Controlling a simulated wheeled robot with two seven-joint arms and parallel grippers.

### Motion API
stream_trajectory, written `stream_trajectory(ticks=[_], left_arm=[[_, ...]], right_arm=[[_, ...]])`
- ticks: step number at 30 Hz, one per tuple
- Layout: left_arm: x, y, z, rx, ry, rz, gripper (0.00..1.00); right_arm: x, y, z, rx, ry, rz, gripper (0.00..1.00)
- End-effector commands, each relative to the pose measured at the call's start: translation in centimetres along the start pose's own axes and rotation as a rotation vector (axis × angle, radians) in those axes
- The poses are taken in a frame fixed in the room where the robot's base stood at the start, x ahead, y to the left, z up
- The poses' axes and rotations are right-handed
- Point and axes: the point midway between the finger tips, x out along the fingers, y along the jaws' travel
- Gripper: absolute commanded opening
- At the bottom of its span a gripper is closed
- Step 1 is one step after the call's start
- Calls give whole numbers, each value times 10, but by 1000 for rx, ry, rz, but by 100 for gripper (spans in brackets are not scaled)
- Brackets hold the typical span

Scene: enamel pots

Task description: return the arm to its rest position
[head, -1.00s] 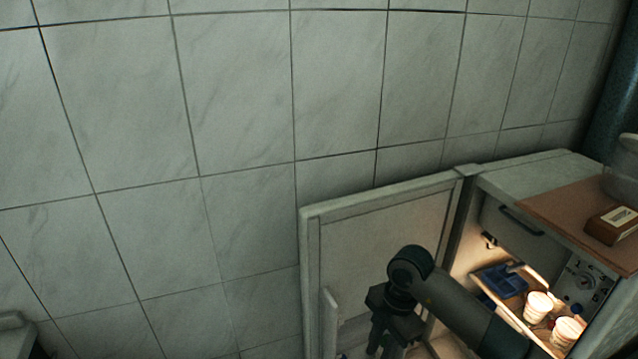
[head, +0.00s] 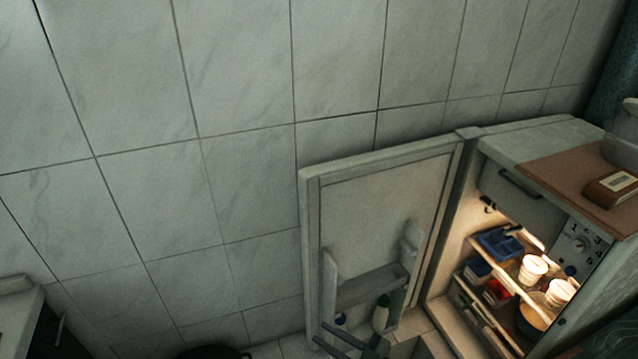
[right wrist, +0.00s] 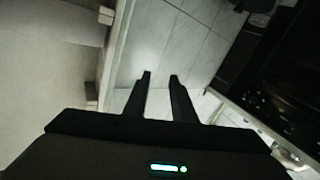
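My right gripper (head: 320,333) shows at the bottom edge of the head view, in front of the open fridge door (head: 375,220). In the right wrist view the two dark fingers of my right gripper (right wrist: 160,76) are apart, with nothing between them and pale floor tiles beyond. My left gripper is not in view.
The open fridge (head: 535,143) holds white cups (head: 532,268) and a blue container (head: 498,243). A brown box (head: 612,188) lies on the board on top. In the right wrist view, a dark appliance (right wrist: 275,70) stands at right. A tiled wall (head: 200,120) fills the back.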

Motion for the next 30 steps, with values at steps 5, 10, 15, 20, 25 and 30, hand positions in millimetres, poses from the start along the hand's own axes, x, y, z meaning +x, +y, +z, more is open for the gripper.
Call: stream_trajectory(ticks=[5,10,15,20,25,30], left_arm=[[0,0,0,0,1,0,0],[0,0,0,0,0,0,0],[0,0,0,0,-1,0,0],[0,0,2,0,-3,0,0],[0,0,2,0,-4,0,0],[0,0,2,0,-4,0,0]], right_arm=[[-58,-6,99,130,-210,276,24],[-123,-37,179,231,-431,432,24],[-191,-89,244,335,-654,521,24],[-255,-152,289,436,-858,556,24],[-313,-220,318,539,-1039,557,24],[-346,-264,328,603,-1143,544,24]])
